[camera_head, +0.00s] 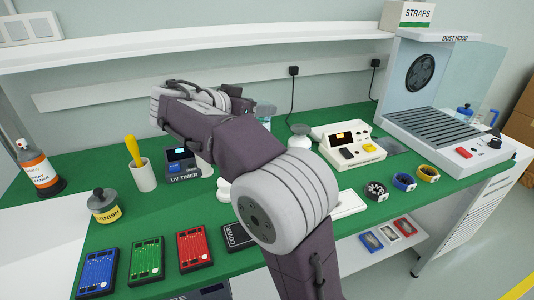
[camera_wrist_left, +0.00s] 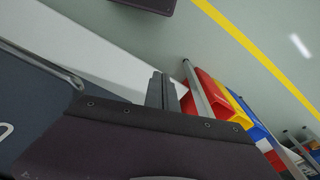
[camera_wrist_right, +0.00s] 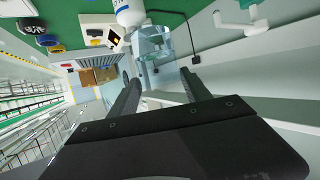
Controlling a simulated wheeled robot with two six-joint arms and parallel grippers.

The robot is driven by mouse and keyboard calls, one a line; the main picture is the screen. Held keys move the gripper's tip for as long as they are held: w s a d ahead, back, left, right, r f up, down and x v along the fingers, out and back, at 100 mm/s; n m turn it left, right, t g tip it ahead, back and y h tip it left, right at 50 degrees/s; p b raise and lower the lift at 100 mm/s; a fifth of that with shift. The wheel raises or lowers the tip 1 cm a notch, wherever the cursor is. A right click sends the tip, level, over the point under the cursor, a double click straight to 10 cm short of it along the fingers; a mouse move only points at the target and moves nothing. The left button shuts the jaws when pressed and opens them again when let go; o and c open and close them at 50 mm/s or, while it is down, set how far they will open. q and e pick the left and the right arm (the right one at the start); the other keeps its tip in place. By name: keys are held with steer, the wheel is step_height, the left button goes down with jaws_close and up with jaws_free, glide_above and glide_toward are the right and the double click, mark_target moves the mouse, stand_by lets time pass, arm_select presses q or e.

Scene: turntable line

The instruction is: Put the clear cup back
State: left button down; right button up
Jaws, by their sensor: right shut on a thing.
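The clear cup (camera_wrist_right: 155,45) is between the fingertips of my right gripper (camera_wrist_right: 160,77) in the right wrist view. The fingers are shut on it. In the head view a part of the clear cup (camera_head: 266,111) shows just past my right arm, above the back part of the green bench top.
A white rounded vessel (camera_head: 300,135) and a cream device (camera_head: 348,145) stand right of the cup. The UV timer (camera_head: 182,165) and a white pot with a yellow tool (camera_head: 144,176) stand left. The dust hood (camera_head: 440,100) is at right. A white shelf (camera_head: 200,50) runs above the bench.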

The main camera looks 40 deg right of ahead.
step_height(320, 180, down, 14)
steer(key=b, duration=0.8)
steer(key=shift+b, duration=0.3)
steer(key=w+p, duration=0.1)
steer(key=d+p, duration=0.1)
steer(key=w+d+r+p, duration=0.1)
steer(key=shift+w+d, duration=0.2)
steer(key=shift+w, duration=0.15)
steer(key=shift+w+d+f+p, duration=0.2)
steer(key=shift+w+d+p, duration=0.1)
steer(key=shift+w+p, duration=0.1)
steer(key=shift+d+r+p, duration=0.15)
steer(key=shift+p, duration=0.15)
steer(key=w+d+p, duration=0.2)
steer(key=shift+w+p, duration=0.2)
steer(key=shift+p, duration=0.15)
steer(key=shift+f, duration=0.75)
